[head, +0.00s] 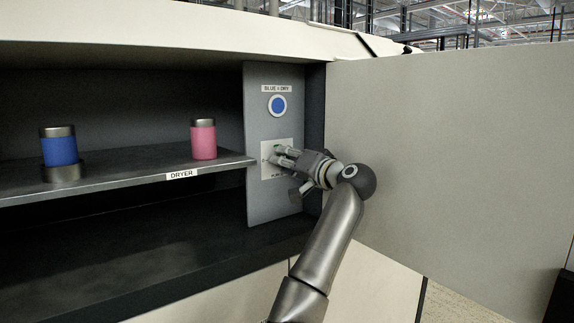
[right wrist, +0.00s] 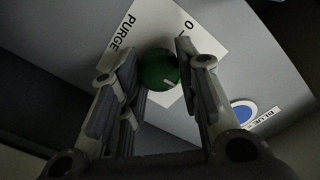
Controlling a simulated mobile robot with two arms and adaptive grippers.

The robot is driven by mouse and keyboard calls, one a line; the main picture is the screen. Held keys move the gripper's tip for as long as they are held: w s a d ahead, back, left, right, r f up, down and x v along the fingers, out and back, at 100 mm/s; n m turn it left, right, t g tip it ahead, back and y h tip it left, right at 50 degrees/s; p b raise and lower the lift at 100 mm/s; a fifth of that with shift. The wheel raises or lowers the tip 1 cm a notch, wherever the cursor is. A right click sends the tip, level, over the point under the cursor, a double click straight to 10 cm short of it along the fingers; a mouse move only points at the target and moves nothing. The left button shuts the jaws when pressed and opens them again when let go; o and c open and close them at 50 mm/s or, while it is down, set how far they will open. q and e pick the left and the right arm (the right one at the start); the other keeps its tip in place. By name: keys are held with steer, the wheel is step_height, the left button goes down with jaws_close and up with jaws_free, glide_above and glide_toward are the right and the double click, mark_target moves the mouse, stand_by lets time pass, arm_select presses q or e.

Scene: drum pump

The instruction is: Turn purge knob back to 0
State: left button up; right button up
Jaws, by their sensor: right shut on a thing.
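The green purge knob (right wrist: 158,68) sits on a white plate (right wrist: 160,22) marked "PURGE" and "0" in the right wrist view. A short white line shows on the knob's lower right part, away from the "0". My right gripper (right wrist: 157,62) is shut on the knob, one finger on each side. My left gripper is in neither view.
A blue round light (head: 277,104) labelled "BLUE = DRY" is above the plate. A shelf (head: 110,176) marked "DRYER" holds a blue canister (head: 59,150) on a metal base and a pink canister (head: 203,140). A large pale door panel (head: 450,150) stands right of my arm.

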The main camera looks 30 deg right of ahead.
steer(key=shift+a+n+b, duration=0.1)
steer(key=shift+n+b, duration=2.2)
steer(key=shift+n, duration=6.3)
steer(key=o, duration=1)
